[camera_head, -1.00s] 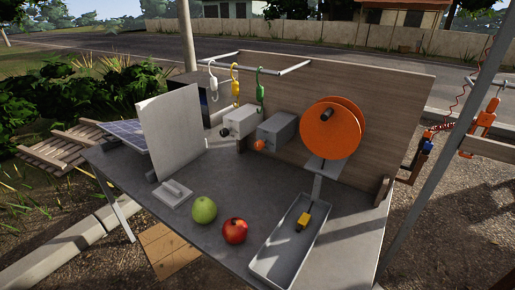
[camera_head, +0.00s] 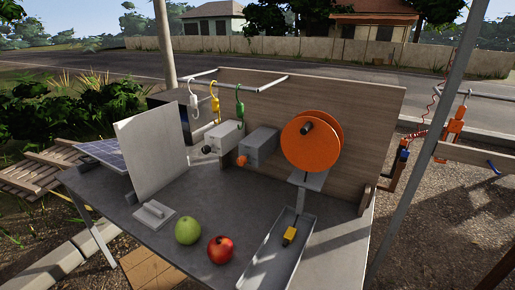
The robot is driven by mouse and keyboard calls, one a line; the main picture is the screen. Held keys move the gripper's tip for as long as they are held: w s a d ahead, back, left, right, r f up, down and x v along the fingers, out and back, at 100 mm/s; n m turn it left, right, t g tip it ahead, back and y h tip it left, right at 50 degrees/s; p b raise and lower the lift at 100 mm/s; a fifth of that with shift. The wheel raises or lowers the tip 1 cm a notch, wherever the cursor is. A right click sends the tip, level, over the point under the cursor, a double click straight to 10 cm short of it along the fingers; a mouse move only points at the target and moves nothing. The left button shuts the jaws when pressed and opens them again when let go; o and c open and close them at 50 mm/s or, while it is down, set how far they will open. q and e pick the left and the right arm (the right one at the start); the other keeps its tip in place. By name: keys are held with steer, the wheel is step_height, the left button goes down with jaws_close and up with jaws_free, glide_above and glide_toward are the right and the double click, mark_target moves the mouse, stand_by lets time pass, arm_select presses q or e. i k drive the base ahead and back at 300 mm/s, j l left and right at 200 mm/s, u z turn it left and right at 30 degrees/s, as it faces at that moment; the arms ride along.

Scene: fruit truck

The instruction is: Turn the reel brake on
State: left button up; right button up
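The orange reel (camera_head: 311,142) stands upright on a grey bracket (camera_head: 307,179) at the right side of the table, in front of the wooden back panel. A dark hub (camera_head: 306,128) shows on its face. To its left are two grey boxes: one with an orange knob (camera_head: 242,161) and one with a black knob (camera_head: 206,149). I cannot tell which part is the reel brake or how it is set. Neither of my grippers is in view.
A green apple (camera_head: 188,230) and a red apple (camera_head: 221,250) sit at the table's front. A grey tray (camera_head: 262,262) holds a yellow piece (camera_head: 289,236). A pale upright board (camera_head: 152,152) stands at left. Hooks (camera_head: 214,97) hang from a rail above. The grey table (camera_head: 180,268) has bare room around the apples.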

mark_target(240, 161)
steer(key=i+j+z, duration=0.15)
steer(key=j, duration=0.25)
steer(key=i+j+z, duration=0.2)
steer(key=j, duration=0.2)
steer(key=j+z, duration=0.15)
steer(key=j, duration=0.25)
